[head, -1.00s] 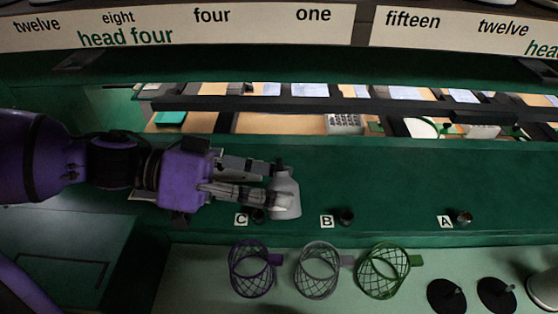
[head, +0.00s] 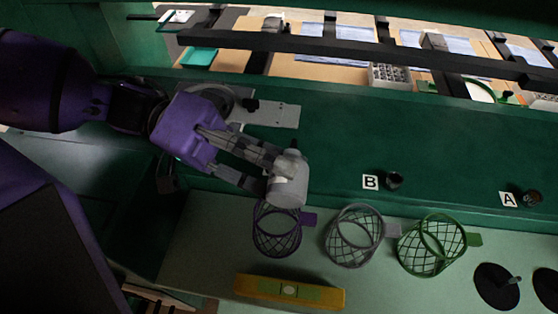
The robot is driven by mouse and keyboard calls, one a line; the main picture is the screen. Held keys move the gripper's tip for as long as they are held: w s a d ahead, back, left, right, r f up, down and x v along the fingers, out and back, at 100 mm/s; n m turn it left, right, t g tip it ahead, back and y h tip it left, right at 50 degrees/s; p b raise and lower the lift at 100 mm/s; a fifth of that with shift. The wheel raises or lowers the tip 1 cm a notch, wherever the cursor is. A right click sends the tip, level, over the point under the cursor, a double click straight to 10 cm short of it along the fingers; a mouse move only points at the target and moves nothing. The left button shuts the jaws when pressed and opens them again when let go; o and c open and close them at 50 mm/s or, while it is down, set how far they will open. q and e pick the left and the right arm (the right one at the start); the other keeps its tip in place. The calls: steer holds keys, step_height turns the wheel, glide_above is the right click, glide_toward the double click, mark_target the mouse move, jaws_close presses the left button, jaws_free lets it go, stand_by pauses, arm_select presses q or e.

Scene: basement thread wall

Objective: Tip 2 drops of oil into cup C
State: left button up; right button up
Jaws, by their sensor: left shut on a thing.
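My left gripper (head: 267,173) is shut on a light grey oil container (head: 288,184) with a dark tip at its top. The container is slightly tilted, just above the purple wire basket in the picture. Cup C and its label do not show now; the gripper and container probably cover them. A small dark cup (head: 394,180) stands beside label B (head: 370,182), and another dark cup (head: 532,197) beside label A (head: 509,199), both on the green ledge. No drops are visible. My right gripper is not in view.
Purple (head: 277,240), grey (head: 352,250) and green (head: 429,256) wire baskets stand along the pale lower surface. A yellow spirit level (head: 290,291) lies in front of them. Black discs with pegs (head: 497,286) are at right. A dark rail (head: 350,49) crosses behind. The green ledge between is clear.

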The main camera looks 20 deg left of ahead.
arm_select(q)
steer(key=shift+n+h+b, duration=0.3)
steer(key=shift+n+b, duration=0.25)
steer(key=shift+n, duration=0.95)
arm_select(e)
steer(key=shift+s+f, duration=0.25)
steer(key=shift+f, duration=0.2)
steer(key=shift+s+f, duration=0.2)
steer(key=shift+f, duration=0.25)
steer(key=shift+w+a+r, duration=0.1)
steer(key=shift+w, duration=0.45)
arm_select(q)
steer(key=shift+r, duration=0.1)
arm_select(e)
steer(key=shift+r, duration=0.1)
